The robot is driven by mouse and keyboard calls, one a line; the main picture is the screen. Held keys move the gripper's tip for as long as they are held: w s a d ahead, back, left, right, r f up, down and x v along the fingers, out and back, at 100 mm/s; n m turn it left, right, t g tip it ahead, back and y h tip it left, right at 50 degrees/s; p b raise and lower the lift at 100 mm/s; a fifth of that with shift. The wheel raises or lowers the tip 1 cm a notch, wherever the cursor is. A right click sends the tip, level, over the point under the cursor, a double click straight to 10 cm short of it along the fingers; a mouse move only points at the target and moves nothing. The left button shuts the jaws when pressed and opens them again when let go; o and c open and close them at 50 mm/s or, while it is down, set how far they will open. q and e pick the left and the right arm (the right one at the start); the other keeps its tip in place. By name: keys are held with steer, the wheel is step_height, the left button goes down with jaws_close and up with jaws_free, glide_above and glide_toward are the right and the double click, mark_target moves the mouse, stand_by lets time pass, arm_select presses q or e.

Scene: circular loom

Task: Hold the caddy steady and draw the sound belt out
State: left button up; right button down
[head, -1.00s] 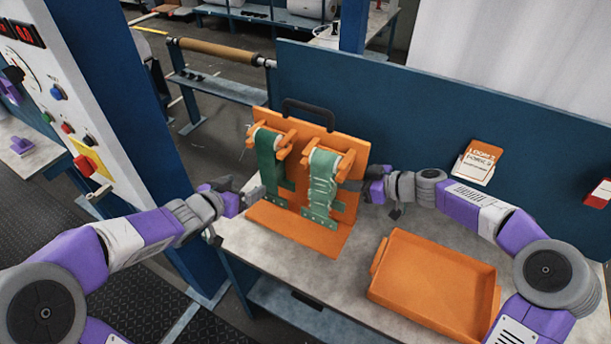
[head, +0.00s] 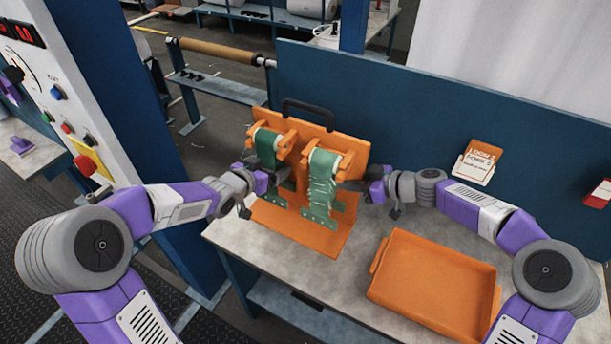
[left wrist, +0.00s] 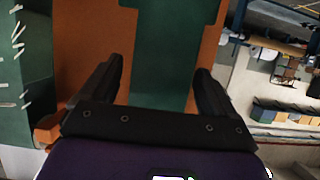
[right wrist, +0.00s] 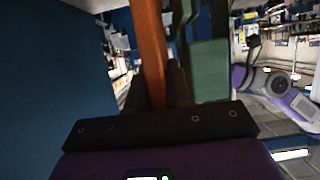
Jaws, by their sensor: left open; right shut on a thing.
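The orange caddy (head: 318,237) stands on the table, with an upright back board and a black handle. Two green belts hang from its pegs. The left, sound belt (head: 266,150) looks smooth; it also shows in the left wrist view (left wrist: 170,40). The right belt (head: 320,190) is frayed with white threads and is at the left edge of the left wrist view (left wrist: 22,80). My left gripper (head: 282,178) is open, its fingers on either side of the sound belt and partly hiding its lower part. My right gripper (head: 350,186) is shut on the right edge of the caddy's back board (right wrist: 150,50).
An orange tray (head: 378,292) lies on the table at the front right, empty. A blue panel (head: 420,120) rises behind the table, with an orange and white card holder (head: 476,165) by it. A blue post and a control panel (head: 60,90) stand at the left.

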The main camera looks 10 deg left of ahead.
arm_select(q)
steer(key=shift+x, duration=1)
steer(key=shift+c, duration=0.3)
jaws_close()
